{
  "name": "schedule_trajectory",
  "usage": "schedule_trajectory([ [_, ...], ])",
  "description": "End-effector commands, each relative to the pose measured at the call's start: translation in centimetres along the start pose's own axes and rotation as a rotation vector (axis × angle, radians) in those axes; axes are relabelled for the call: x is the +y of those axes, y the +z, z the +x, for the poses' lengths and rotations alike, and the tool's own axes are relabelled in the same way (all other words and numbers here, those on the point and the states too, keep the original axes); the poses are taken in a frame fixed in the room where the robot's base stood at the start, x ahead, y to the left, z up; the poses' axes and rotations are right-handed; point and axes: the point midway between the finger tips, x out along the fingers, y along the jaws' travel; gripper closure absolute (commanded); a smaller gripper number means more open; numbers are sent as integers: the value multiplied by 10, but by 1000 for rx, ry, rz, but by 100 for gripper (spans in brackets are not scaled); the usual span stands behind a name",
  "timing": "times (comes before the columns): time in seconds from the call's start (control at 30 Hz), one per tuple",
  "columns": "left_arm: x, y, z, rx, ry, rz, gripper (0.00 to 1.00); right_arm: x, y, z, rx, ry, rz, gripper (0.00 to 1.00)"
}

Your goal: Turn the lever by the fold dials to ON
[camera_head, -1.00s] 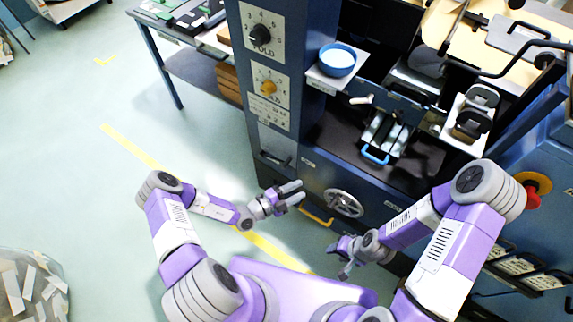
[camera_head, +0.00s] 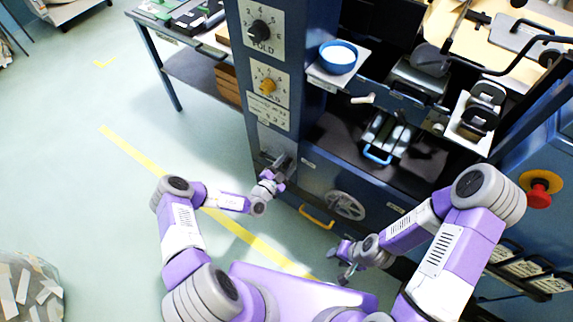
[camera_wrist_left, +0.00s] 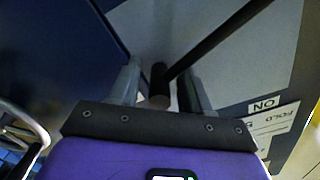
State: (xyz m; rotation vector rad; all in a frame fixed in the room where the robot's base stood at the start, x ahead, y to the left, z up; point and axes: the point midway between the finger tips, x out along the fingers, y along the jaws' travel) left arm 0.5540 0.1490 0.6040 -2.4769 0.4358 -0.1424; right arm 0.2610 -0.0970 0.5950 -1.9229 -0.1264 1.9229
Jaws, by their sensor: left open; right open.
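The lever plate (camera_head: 277,142) is on the blue column below the two fold dials, the black dial (camera_head: 261,32) and the yellow dial (camera_head: 268,86). My left gripper (camera_head: 279,165) is at this plate and hides most of the lever in the head view. In the left wrist view the dark lever (camera_wrist_left: 215,42) runs down from the upper right, and its round grip end (camera_wrist_left: 158,88) lies between the open fingers of my left gripper (camera_wrist_left: 158,82). An ON label (camera_wrist_left: 263,104) is at the right. My right gripper (camera_head: 342,265) is open, low and away from the lever.
A handwheel (camera_head: 345,205) and a yellow handle (camera_head: 317,217) sit on the front, right of my left gripper. A blue bowl (camera_head: 338,57) stands on a small shelf. A red emergency button (camera_head: 538,194) is at the right.

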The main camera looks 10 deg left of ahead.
Motion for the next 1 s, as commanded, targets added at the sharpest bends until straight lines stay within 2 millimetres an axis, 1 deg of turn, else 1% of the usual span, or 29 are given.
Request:
schedule_trajectory([
  [0.17,0,0,0,0,0,0,52,0,0,0,0,0,0,57],
  [0.2,0,0,0,0,0,1,54,0,0,0,0,0,0,57],
  [0.27,0,0,0,1,0,1,63,0,0,0,0,0,0,57],
  [0.5,1,0,0,0,3,0,100,0,0,0,0,0,0,57],
  [1.0,0,-3,-2,-1,9,-34,100,-1,0,-1,0,0,0,57],
])
